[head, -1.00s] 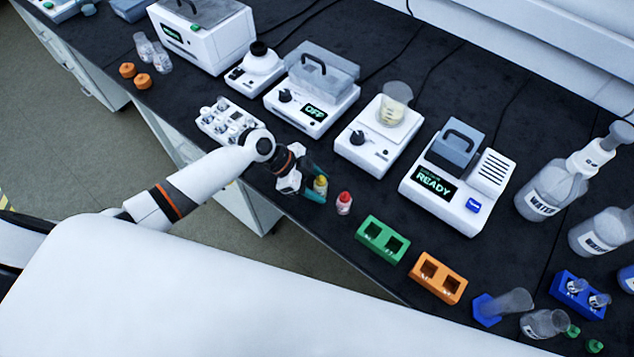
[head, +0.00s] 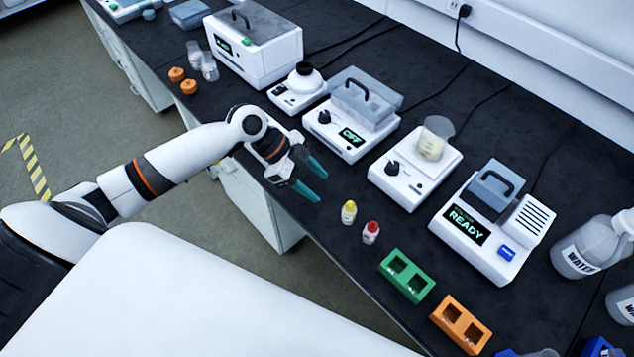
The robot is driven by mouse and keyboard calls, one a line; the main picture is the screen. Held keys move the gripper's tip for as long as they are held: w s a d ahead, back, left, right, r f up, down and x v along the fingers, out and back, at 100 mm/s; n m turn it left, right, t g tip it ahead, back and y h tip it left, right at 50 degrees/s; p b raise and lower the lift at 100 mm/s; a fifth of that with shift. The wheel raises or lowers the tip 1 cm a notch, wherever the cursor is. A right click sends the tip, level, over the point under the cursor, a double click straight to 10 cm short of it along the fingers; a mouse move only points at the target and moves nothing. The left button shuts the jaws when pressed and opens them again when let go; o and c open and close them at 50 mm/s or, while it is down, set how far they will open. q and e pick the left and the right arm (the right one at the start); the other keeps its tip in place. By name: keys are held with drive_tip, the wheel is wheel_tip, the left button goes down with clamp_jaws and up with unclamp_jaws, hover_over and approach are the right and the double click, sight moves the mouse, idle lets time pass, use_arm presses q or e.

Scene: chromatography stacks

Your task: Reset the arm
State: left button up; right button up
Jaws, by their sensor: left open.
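My left arm comes in from the left in the head view. Its gripper (head: 313,181) has teal fingers spread apart with nothing between them. It hangs over the front part of the black bench, in front of the device whose display reads OFF. A small vial with a yellow cap (head: 348,212) stands on the bench to the right of the fingertips, apart from them. A vial with a red cap (head: 371,232) stands beside it. My right gripper is not in view.
A green two-hole rack (head: 407,275) and an orange two-hole rack (head: 460,325) sit along the front edge. Behind are the OFF device (head: 352,113), a unit with a beaker (head: 415,167) and the READY device (head: 492,222). Two orange caps (head: 188,87) lie at the far left.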

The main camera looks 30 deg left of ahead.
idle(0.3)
use_arm(q)
drive_tip(key=s+d+f+n+y, duration=0.2)
drive_tip(key=s+d+f+n, duration=0.25)
drive_tip(key=s+d, duration=0.4)
drive_tip(key=s+a+r+n+t+y, duration=0.1)
drive_tip(key=s+a+n+t+y, duration=0.1)
drive_tip(key=s+a+n+y, duration=0.5)
drive_tip(key=s+f+n+g+h, duration=0.1)
drive_tip(key=s+f, duration=0.1)
drive_tip(key=f, duration=1.2)
drive_tip(key=s+f+n+g, duration=0.1)
drive_tip(key=s+f, duration=0.2)
drive_tip(key=f, duration=1)
drive_tip(key=s+a+f, duration=0.3)
drive_tip(key=s+f, duration=1.2)
drive_tip(key=shift+s+a+g, duration=0.25)
drive_tip(key=shift+a+g, duration=0.1)
drive_tip(key=shift+g, duration=0.05)
